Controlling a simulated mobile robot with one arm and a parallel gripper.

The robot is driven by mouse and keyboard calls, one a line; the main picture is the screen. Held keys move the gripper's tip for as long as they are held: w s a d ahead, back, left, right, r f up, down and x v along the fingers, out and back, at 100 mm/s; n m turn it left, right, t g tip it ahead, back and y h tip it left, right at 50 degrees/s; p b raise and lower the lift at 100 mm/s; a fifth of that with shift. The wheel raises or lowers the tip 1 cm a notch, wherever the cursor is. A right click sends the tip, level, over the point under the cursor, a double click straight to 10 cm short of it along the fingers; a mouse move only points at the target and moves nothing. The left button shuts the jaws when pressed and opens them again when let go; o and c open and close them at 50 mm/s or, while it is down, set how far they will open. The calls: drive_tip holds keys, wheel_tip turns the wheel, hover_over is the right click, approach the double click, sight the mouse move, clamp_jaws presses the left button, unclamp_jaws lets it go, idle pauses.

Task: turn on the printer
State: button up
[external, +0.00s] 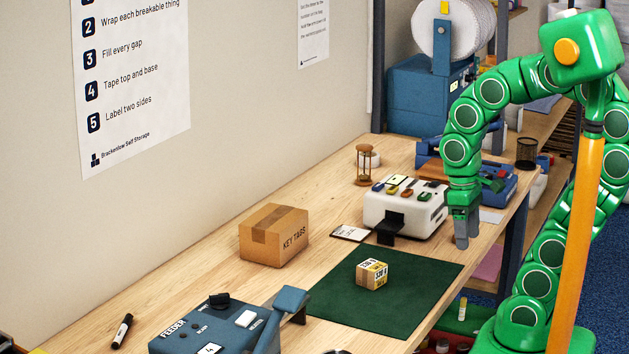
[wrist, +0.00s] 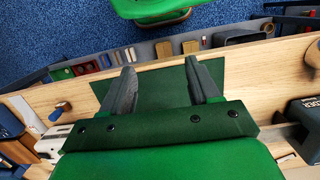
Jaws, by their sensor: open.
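A white boxy machine (external: 402,212), which looks like the printer, stands on the workbench. It has several coloured switches or levers on top and a black outlet at the front. Part of a white body, probably the same machine, shows at the left of the wrist view (wrist: 52,142). Its switch states are too small to read. My gripper (external: 462,240) points down just right of the machine, close to its right end, open and empty. In the wrist view its two fingers (wrist: 162,82) are spread above the green mat.
The green mat (external: 340,300) carries a small printed box (external: 372,273). A KEY TABS carton (external: 273,236) stands left of the white machine. A blue feeder (external: 215,330) with a lever is in the foreground. A blue roll machine (external: 420,95) and an hourglass (external: 363,165) stand behind.

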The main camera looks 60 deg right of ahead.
drive_tip(key=shift+m, duration=0.9)
drive_tip(key=w+r, duration=0.1)
drive_tip(key=w, duration=0.1)
drive_tip(key=w+d+r, duration=0.1)
drive_tip(key=w, duration=0.1)
drive_tip(key=w+d+r, duration=0.1)
drive_tip(key=w, duration=0.1)
drive_tip(key=shift+w, duration=0.15)
drive_tip(key=c, duration=0.9)
drive_tip(key=w+d, duration=0.1)
drive_tip(key=w, duration=0.1)
drive_tip(key=w+d+r+m, duration=0.1)
drive_tip(key=w, duration=0.1)
drive_tip(key=w+d+r+m, duration=0.1)
drive_tip(key=shift+w+d+r+y, duration=0.2)
drive_tip(key=shift+w+d+y, duration=0.1)
drive_tip(key=shift+w, duration=0.1)
clamp_jaws()
drive_tip(key=w+d+r+m, duration=0.3)
drive_tip(key=w+d+m, duration=0.2)
drive_tip(key=w+d, duration=0.7)
drive_tip(key=d+f+m+t+y, duration=0.1)
drive_tip(key=d+m, duration=0.7)
drive_tip(key=d, duration=2.2)
drive_tip(key=shift+w+f+m+t, duration=0.15)
drive_tip(key=shift+w+m+t, duration=0.15)
drive_tip(key=shift+m+t, duration=0.1)
